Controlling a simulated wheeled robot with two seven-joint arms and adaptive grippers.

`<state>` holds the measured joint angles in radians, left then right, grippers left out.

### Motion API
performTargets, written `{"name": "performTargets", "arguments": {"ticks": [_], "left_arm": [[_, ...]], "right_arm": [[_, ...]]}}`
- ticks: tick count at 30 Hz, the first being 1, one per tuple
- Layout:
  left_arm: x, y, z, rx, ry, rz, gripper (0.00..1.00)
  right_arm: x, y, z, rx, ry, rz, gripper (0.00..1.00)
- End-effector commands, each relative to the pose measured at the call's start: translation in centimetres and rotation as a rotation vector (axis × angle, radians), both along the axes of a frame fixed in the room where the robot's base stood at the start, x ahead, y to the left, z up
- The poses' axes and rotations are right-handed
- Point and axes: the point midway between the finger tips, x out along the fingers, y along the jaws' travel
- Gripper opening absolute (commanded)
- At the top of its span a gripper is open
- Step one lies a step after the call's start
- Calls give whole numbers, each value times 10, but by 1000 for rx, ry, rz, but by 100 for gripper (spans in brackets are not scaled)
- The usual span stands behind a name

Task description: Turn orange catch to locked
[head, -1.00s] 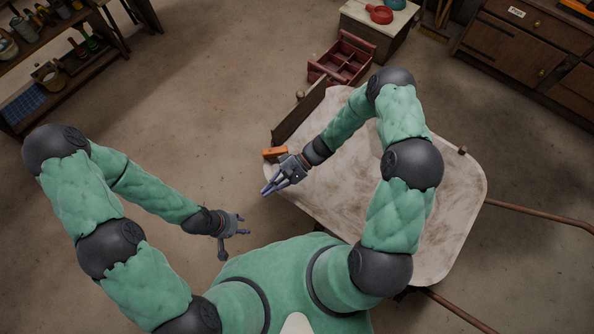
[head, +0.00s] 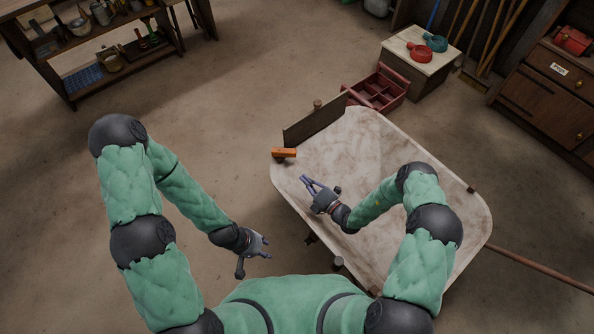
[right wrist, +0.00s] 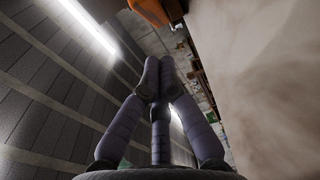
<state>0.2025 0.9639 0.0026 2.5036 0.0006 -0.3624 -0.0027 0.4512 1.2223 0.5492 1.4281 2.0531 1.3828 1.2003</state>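The orange catch (head: 284,153) is a small block at the upper left edge of a worn pale tray-like surface (head: 375,150), near the end of an upright dark board (head: 314,119). It lies crosswise in the head view. An orange part (right wrist: 150,10) shows at the top of the right wrist view, beyond the fingertips. My right gripper (head: 307,181) is over the pale surface, below and right of the catch, apart from it. Its fingers come together at the tips, with nothing between them. My left gripper (head: 256,257) is open and empty, left of the pale surface.
A red divided toolbox (head: 378,90) and a small cabinet (head: 420,62) with red and teal pans stand behind. A shelf unit (head: 115,55) is at upper left. A long handle (head: 540,266) sticks out at right. The floor at left is clear.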

Motion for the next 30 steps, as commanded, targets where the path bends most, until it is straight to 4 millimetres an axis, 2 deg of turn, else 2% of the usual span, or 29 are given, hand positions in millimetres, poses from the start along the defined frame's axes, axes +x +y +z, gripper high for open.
{"name": "performTargets", "arguments": {"ticks": [5, 21, 30], "left_arm": [[0, 0, -3, 0, -1, 0, 40], [0, 0, -30, 0, -1, 0, 40], [0, 0, -33, 0, -1, 0, 40]], "right_arm": [[8, 0, -4, 34, 27, -26, 0], [70, 50, -5, 32, 26, -22, 0], [81, 58, -3, 31, 27, -23, 0]]}}
